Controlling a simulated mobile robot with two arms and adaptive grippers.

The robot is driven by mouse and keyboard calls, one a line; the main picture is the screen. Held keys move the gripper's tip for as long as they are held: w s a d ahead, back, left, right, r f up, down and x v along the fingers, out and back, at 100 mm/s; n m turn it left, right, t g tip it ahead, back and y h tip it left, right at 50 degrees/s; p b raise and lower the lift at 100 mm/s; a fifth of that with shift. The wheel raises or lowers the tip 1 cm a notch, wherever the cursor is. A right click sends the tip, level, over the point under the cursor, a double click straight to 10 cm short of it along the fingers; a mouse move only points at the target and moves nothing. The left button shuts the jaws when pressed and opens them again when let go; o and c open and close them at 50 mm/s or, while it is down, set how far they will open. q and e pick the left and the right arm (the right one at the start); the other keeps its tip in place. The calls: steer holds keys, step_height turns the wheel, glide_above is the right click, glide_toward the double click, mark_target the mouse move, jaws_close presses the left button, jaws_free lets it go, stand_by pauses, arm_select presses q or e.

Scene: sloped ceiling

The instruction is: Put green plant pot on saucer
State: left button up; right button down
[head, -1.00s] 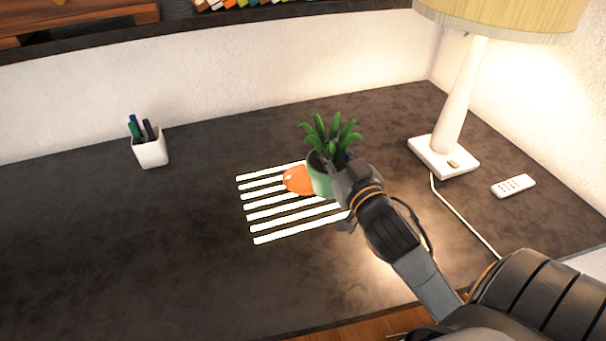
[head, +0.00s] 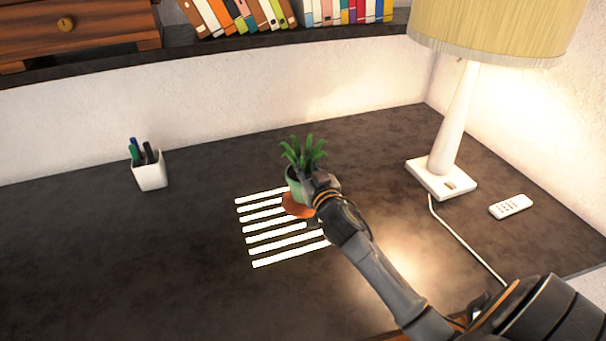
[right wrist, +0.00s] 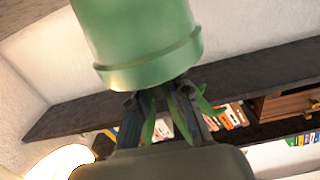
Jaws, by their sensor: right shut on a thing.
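The green plant pot (head: 294,188), with a leafy plant (head: 303,154), is upright in the head view, over the far part of the orange saucer (head: 297,208). I cannot tell whether the pot touches the saucer. My right gripper (head: 310,186) is shut on the pot from its right side and hides part of it. In the right wrist view the pot (right wrist: 145,40) appears upside down, with its rim at the gripper's fingers (right wrist: 162,98). The saucer lies on the desk by the white stripes, partly hidden by my gripper. My left gripper is not in view.
A white pen cup (head: 150,171) stands at the left. A lamp (head: 453,130) with its cord (head: 460,238) and a white remote (head: 510,206) are at the right. A wall and a shelf of books (head: 240,16) lie behind. The left front of the desk is clear.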

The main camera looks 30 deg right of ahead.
steer(key=shift+w+f, duration=0.15)
steer(key=shift+f, duration=0.7)
steer(key=shift+w+f, duration=0.15)
steer(key=shift+f, duration=0.65)
steer(key=shift+f, duration=0.1)
steer(key=c, duration=1.3)
jaws_free()
steer(key=shift+s+f, duration=0.1)
steer(key=shift+o, duration=0.2)
